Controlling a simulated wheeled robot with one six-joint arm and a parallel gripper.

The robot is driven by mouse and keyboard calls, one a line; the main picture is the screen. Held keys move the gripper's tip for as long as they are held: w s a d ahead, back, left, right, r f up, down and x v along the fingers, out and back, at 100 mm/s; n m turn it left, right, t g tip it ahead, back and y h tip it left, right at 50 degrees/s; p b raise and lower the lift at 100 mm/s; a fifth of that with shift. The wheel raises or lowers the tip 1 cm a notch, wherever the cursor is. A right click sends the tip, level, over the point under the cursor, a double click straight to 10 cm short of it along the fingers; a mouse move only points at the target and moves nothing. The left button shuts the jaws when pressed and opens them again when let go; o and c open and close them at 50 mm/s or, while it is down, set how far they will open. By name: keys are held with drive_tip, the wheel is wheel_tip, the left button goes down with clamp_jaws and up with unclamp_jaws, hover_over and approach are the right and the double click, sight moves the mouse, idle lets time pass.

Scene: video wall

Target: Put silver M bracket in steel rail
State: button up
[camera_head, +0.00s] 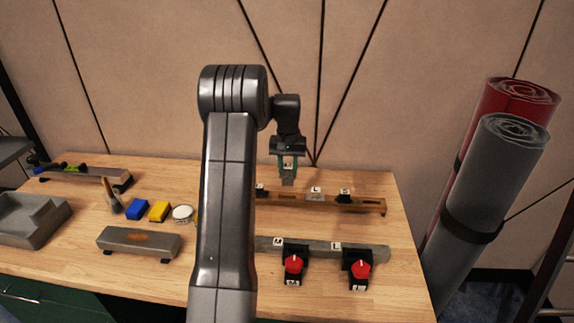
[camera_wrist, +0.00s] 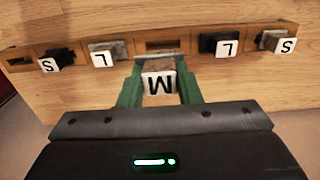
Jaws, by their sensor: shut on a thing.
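My gripper (camera_head: 288,162) is shut on the silver M bracket (camera_head: 288,181), held up above the back of the bench. In the wrist view the bracket (camera_wrist: 158,84), with a white M label, sits between the green fingers of my gripper (camera_wrist: 159,78). A grey rail that looks like steel (camera_head: 320,246) lies at the front right of the bench, with M and L labels and red-knobbed pieces on it. My arm hides its left part. The bracket is apart from both rails.
A brown rail (camera_head: 370,206) lies behind; in the wrist view it (camera_wrist: 128,46) carries black and silver S and L pieces around an empty slot. Blue (camera_head: 137,209) and yellow (camera_head: 159,211) blocks and a grey tray (camera_head: 50,232) are at left. Rolls (camera_head: 490,180) stand right.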

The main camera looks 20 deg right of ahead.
drive_tip(key=s+a+p, duration=0.1)
drive_tip(key=s+a, duration=0.3)
drive_tip(key=s, duration=0.7)
drive_tip(key=s+a+p, duration=0.1)
drive_tip(key=s+a, duration=0.3)
drive_tip(key=s, duration=0.6)
drive_tip(key=shift+d+f+b, duration=0.15)
drive_tip(key=shift+f+b, duration=0.8)
drive_tip(key=shift+f, duration=0.15)
drive_tip(key=shift+d+f+b, duration=0.1)
drive_tip(key=shift+f+b, duration=0.8)
drive_tip(key=shift+f, duration=0.15)
drive_tip(key=shift+f+b, duration=0.5)
drive_tip(key=shift+f, duration=0.15)
drive_tip(key=shift+f+b, duration=0.3)
drive_tip(key=shift+f, duration=0.1)
drive_tip(key=shift+f, duration=0.25)
drive_tip(key=shift+f+b, duration=0.6)
drive_tip(key=shift+b, duration=0.1)
drive_tip(key=shift+f, duration=0.1)
drive_tip(key=shift+f+b, duration=0.6)
drive_tip(key=shift+f, duration=0.1)
